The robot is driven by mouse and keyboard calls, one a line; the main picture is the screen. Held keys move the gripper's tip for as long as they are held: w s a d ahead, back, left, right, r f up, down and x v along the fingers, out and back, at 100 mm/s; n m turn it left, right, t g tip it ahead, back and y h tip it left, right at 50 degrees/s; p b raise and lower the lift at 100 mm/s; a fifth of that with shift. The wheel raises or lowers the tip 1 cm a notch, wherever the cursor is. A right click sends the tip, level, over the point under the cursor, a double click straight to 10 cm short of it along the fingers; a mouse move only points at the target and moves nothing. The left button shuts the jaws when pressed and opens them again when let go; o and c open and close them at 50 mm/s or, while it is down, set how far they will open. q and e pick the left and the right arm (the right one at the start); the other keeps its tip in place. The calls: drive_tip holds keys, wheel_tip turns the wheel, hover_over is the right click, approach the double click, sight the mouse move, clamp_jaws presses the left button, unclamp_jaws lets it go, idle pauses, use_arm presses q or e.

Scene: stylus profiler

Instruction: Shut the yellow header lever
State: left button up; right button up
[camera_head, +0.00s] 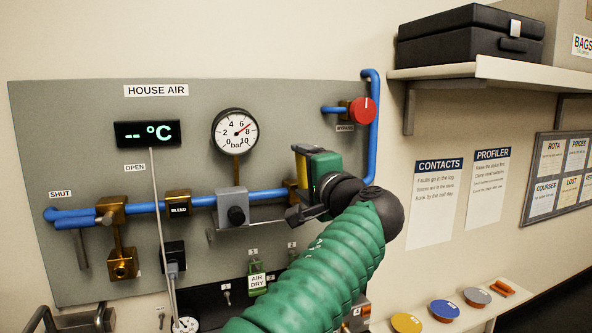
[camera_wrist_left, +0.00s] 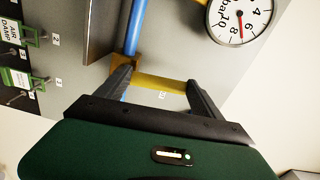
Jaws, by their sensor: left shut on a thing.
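The yellow header lever (camera_head: 303,170) stands up from a brass valve (camera_head: 291,190) on the blue pipe of the grey HOUSE AIR panel, crosswise to the pipe. My left gripper (camera_head: 301,181) is at the lever, with its green body just to the right. In the left wrist view the yellow lever (camera_wrist_left: 163,84) spans between the two dark fingers of the left gripper (camera_wrist_left: 160,82), which is shut on it. The brass valve (camera_wrist_left: 124,67) is beside one finger there. The gripper partly hides the valve and lever in the head view. My right gripper is not in view.
A grey box with a black knob (camera_head: 234,208), a brass BLEED block (camera_head: 179,203) and a pressure gauge (camera_head: 235,132) are to the left. A red knob (camera_head: 363,110) is above right. A shelf (camera_head: 490,70) and posters (camera_head: 440,200) are farther right.

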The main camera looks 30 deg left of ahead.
use_arm(q)
drive_tip(key=shift+w+d+f+m, duration=0.3)
drive_tip(key=shift+w+d+m, duration=0.05)
drive_tip(key=shift+m, duration=0.25)
drive_tip(key=o, duration=1.8)
drive_tip(key=shift+r, duration=0.1)
drive_tip(key=shift+d+r, duration=0.1)
drive_tip(key=shift+d, duration=0.05)
drive_tip(key=shift+d, duration=0.1)
drive_tip(key=b+v, duration=0.6)
drive_tip(key=v, duration=1)
drive_tip(key=shift+s+d, duration=0.2)
drive_tip(key=shift+d, duration=0.15)
